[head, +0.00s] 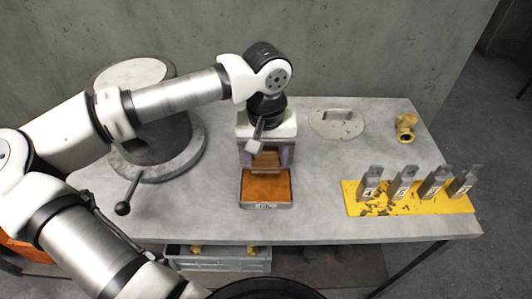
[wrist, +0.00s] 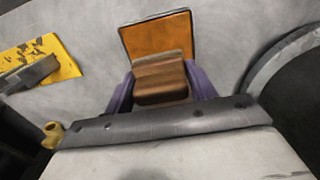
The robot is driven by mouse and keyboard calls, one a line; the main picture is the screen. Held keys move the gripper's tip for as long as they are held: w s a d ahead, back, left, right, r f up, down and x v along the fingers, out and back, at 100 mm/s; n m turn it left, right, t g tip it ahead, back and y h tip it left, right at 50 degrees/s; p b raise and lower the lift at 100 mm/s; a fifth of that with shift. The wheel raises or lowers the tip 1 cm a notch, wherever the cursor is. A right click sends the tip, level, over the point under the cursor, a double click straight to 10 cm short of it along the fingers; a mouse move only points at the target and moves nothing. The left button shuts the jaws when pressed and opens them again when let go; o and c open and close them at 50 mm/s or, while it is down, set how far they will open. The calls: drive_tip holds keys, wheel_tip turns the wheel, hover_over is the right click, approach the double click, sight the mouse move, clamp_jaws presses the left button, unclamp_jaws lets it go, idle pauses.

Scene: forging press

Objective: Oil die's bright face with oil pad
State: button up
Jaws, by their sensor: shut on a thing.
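My gripper (head: 266,158) is above the middle of the table, pointing down. Its purple fingers are shut on a stepped brown-tinted block, which looks like the die (wrist: 160,75). The block also shows between the fingers in the head view (head: 266,160). The oil pad (head: 266,186) is an orange square in a shallow dark-rimmed tray, just in front of the gripper. In the wrist view the pad (wrist: 156,36) lies right beyond the block, which overlaps its near part. I cannot tell whether they touch. The die's bright face cannot be made out.
A yellow plate (head: 356,208) with several upright tagged grey blocks (head: 403,182) is at right. A flat handled lid (head: 337,122) and a brass fitting (head: 405,127) lie behind. A round machine (head: 150,125) with a ball-ended lever (head: 123,208) stands left. A grey crate (head: 217,261) is below.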

sight(266, 149)
drive_tip(key=shift+s+f+b, duration=0.15)
drive_tip(key=shift+f+b, duration=0.15)
drive_tip(key=shift+f, duration=0.3)
drive_tip(key=shift+f+b, duration=0.85)
drive_tip(key=shift+f, duration=1.45)
drive_tip(key=shift+f+b, duration=0.6)
drive_tip(key=shift+b, duration=0.45)
idle(0.6)
drive_tip(key=shift+r+p, duration=1.75)
drive_tip(key=shift+r, duration=1.85)
wheel_tip(266, 149, up, 3)
drive_tip(key=p, duration=0.3)
drive_tip(key=shift+r, duration=0.1)
